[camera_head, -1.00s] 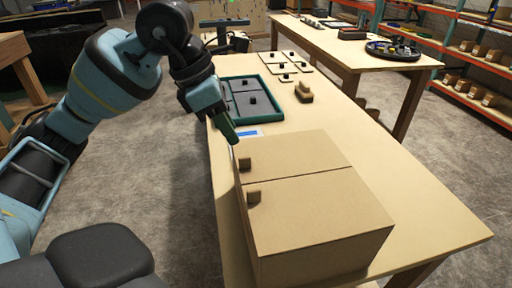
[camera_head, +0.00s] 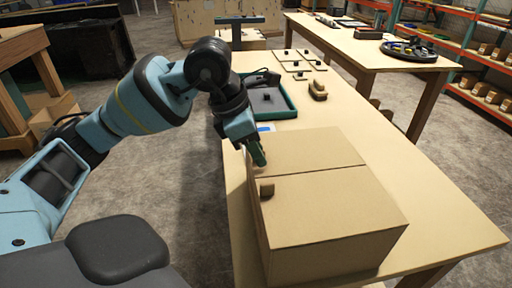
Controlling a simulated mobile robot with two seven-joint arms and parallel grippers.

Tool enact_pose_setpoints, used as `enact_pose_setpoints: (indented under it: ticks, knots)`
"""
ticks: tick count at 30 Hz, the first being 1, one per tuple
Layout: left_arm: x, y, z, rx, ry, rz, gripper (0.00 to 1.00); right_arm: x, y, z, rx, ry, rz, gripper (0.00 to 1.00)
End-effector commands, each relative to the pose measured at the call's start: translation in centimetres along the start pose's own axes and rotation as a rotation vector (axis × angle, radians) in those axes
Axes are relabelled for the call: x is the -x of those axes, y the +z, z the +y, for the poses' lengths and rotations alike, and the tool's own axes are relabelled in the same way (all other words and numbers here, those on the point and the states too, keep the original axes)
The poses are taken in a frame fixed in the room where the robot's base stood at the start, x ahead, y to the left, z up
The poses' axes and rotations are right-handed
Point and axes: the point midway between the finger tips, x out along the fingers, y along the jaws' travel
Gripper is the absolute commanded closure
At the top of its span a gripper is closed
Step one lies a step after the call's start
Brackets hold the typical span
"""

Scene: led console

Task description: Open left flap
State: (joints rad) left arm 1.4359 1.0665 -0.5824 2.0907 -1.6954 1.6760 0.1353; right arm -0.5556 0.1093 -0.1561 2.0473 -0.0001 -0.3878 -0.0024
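A tan box (camera_head: 330,235) stands on the wooden table, with two closed flaps on top. The far flap (camera_head: 305,150) and the near flap (camera_head: 325,195) meet at a seam across the lid. The near flap has a small brown knob (camera_head: 267,190) at its left edge. My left gripper (camera_head: 258,154) points down at the left edge of the far flap, with its green fingers where that flap's knob sits. The knob is hidden behind them. I cannot tell whether the fingers are apart or closed on it. My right gripper is out of view.
Behind the box on the table (camera_head: 420,205) are a dark green tray (camera_head: 290,110), a brown wooden piece (camera_head: 318,90) and a board with black knobs (camera_head: 298,62). A second table with a round black tray (camera_head: 408,51) stands behind. The table right of the box is clear.

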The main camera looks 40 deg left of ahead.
Motion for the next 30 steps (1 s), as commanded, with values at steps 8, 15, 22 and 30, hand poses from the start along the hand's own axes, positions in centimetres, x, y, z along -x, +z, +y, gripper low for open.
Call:
enact_pose_setpoints:
  ticks: [8,15,22,30]
  knots:
    - [0.03,0.01,0.0,0.0,0.0,0.0,0.87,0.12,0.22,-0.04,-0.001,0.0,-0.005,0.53]
    - [0.05,0.02,0.0,0.0,0.0,-0.001,1.0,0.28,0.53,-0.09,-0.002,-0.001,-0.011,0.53]
    - [0.08,0.04,0.0,0.0,-0.002,-0.001,1.0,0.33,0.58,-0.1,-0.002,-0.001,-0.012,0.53]
    - [0.69,0.48,-0.06,0.019,-0.047,-0.003,1.0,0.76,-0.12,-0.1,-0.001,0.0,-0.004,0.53]
